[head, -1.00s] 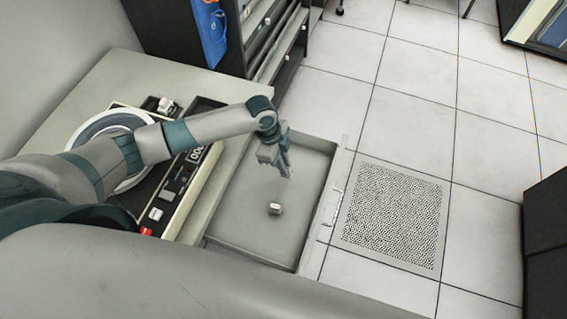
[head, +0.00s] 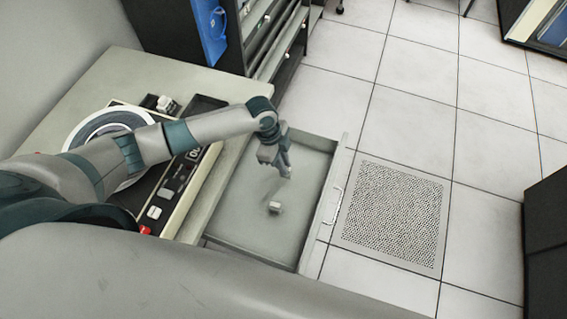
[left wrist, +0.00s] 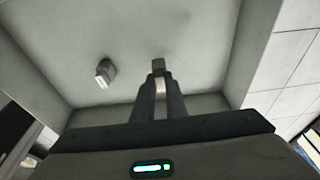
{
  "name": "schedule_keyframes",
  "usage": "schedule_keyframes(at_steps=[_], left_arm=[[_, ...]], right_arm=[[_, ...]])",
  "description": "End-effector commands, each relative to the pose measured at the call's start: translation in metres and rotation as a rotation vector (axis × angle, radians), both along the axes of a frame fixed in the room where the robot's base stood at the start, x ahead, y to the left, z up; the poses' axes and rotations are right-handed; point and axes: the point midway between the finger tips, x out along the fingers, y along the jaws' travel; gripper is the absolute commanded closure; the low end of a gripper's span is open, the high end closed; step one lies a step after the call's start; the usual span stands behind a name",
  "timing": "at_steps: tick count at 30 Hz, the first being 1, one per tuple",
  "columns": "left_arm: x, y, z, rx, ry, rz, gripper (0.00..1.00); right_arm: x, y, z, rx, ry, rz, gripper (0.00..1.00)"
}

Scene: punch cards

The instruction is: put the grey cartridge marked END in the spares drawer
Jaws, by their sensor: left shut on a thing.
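The spares drawer (head: 234,222) is pulled out from the desk, a wide shallow grey tray. My left gripper (head: 288,174) is over its inside, pointing down. In the left wrist view its fingers (left wrist: 158,95) are shut on a small grey block (left wrist: 158,66), seemingly the cartridge, with a pale part between the fingers; I cannot read any END mark. Whether it touches the drawer floor I cannot tell. Another small grey-and-white block (head: 275,207) lies on the drawer floor, apart from the gripper; it also shows in the left wrist view (left wrist: 105,72). My right gripper is not in view.
The desk (head: 105,78) carries a round reel (head: 85,128) and a control panel with a red button (head: 145,230). A dark rack with a blue item (head: 211,32) stands behind. The drawer's front has a handle (head: 337,206). Tiled floor with a perforated panel (head: 393,214) is clear to the right.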

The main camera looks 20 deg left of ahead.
Motion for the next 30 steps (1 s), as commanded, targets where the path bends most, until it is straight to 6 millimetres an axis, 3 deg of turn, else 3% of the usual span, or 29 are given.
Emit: schedule_keyframes(at_steps=[30], left_arm=[[0.000,0.000,-0.014,0.000,0.000,0.000,1.00]], right_arm=[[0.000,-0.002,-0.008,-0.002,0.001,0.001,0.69]])
